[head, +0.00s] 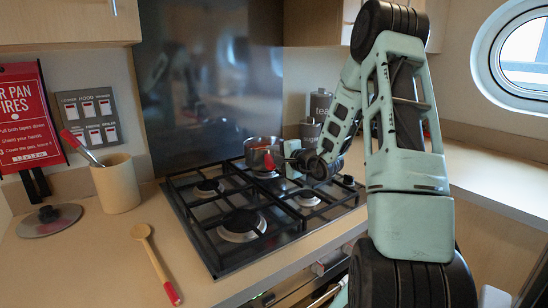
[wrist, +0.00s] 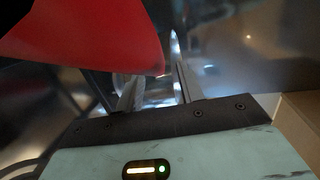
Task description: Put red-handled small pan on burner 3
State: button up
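A small metal pan (head: 254,155) stands at the back right of the black gas hob (head: 222,260), over or close to the back right burner. Its red handle (head: 269,162) points toward the front. In the wrist view the red handle (wrist: 85,35) is large and close, crossing the upper left in front of the fingers. My gripper (wrist: 157,85) has its two fingers apart, with a shiny metal surface behind the gap. In the head view my gripper (head: 283,160) is beside the pan's right side. Contact with the pan cannot be told. Which burner is number 3 is not marked visibly.
The front left burner (head: 241,226), back left burner (head: 207,188) and front right burner (head: 308,198) are bare. A wooden spoon (head: 155,262), a lid (head: 49,220) and a utensil crock (head: 116,184) are left of the hob. Canisters (head: 320,104) stand behind my arm.

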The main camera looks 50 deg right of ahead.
jog(key=b+v, duration=0.3)
jog(key=v, duration=0.9)
jog(key=w+a+f+n+g+y, duration=0.1)
jog(key=w+a+n+g+y, duration=0.25)
jog(key=a, duration=0.95)
jog(key=a+n+g+y, duration=0.2)
jog(key=a+n+y, duration=0.4)
jog(key=a, duration=0.6)
jog(key=s+a+f+n+g+y, duration=0.1)
jog(key=s+a+n+g, duration=0.15)
jog(key=a, duration=0.35)
jog(key=s+a+f+n+g+y, duration=0.1)
jog(key=s+a+n+g+y, duration=0.1)
jog(key=s+a+g, duration=0.35)
jog(key=s+a+f+n+g+h, duration=0.2)
jog(key=s+a+f+n+h, duration=0.1)
jog(key=s+a+n+h, duration=0.7)
jog(key=s+a+n, duration=0.1)
jog(key=s+n, duration=0.2)
jog(key=s, duration=0.1)
jog(key=shift+s+n, duration=0.15)
jog(key=shift+n, duration=0.15)
jog(key=shift+f, duration=0.15)
